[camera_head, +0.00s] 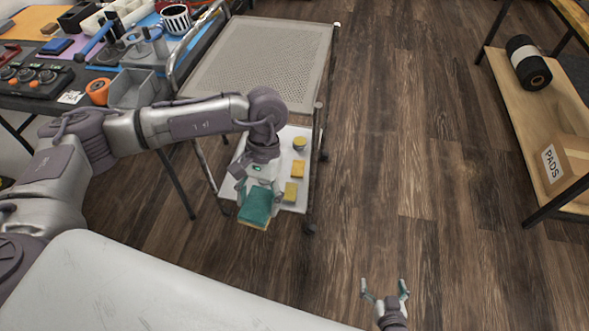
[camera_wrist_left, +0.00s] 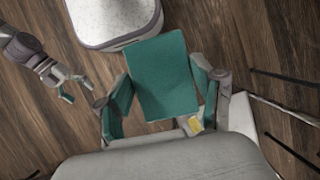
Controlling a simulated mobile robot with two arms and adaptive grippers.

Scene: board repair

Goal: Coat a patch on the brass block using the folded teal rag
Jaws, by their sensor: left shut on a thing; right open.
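My left gripper (camera_head: 261,188) is shut on the folded teal rag (camera_head: 256,206), holding it in front of the cart. The rag is a flat teal rectangle with a yellowish lower edge. It fills the middle of the left wrist view (camera_wrist_left: 163,78), between the two fingers. Small yellow, brass-like pieces lie on the cart's white lower shelf: a round one (camera_head: 299,143), a block (camera_head: 297,169) and a nearer block (camera_head: 290,191). Which one is the brass block I cannot tell. A yellow piece (camera_wrist_left: 195,125) also shows beyond the rag in the wrist view. My right gripper (camera_head: 385,289) is open and empty over the floor.
The cart has a perforated grey top (camera_head: 262,62), bare, above the white shelf (camera_head: 282,150). A cluttered workbench (camera_head: 62,103) stands at the left. The floor between is clear.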

